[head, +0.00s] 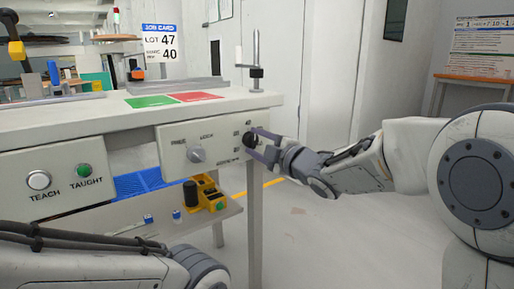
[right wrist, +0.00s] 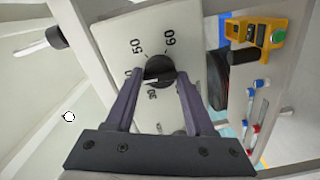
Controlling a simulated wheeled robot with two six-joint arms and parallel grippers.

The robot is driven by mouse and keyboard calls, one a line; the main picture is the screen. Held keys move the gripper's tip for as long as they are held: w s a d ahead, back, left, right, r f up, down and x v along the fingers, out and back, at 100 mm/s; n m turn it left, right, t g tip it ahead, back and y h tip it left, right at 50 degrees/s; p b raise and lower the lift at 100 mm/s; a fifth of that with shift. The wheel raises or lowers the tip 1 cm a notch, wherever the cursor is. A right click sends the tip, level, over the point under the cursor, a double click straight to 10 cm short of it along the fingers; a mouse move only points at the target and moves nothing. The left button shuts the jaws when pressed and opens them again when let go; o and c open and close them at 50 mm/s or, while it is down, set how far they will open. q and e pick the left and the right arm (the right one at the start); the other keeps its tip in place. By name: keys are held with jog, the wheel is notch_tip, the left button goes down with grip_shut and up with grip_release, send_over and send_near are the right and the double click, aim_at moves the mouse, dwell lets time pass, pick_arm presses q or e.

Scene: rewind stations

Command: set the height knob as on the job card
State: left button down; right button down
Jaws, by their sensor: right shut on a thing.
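The job card (head: 160,42) stands at the back of the bench and reads LOT 47, with a 40 on the line below. The black height knob (right wrist: 160,70) sits on a white panel with 50, 60 and 30 printed round it; another number at its left is partly hidden by a finger. A pale mark shows on the knob's lower left side; its exact setting is hard to tell. My right gripper (head: 255,145) is shut on the knob, one finger on each side in the right wrist view (right wrist: 158,80). My left gripper is out of view.
Left of the knob, a grey FREE/LOCK knob (head: 196,154) shares the panel. A white TEACH button (head: 39,180) and green TAUGHT button (head: 84,171) are further left. A yellow device (head: 206,192) sits on the shelf below. Green (head: 151,101) and red (head: 195,96) patches mark the benchtop.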

dwell(0.3)
jog(key=shift+c, duration=1.5)
grip_release()
jog(key=shift+w, duration=0.1)
jog(key=shift+s+d, duration=0.25)
jog(key=shift+s, duration=0.1)
jog(key=p+v, duration=0.3)
jog(key=v, duration=0.6)
jog(key=shift+s+d+p, duration=0.2)
jog(key=shift+s+p, duration=0.1)
jog(key=shift+p, duration=0.05)
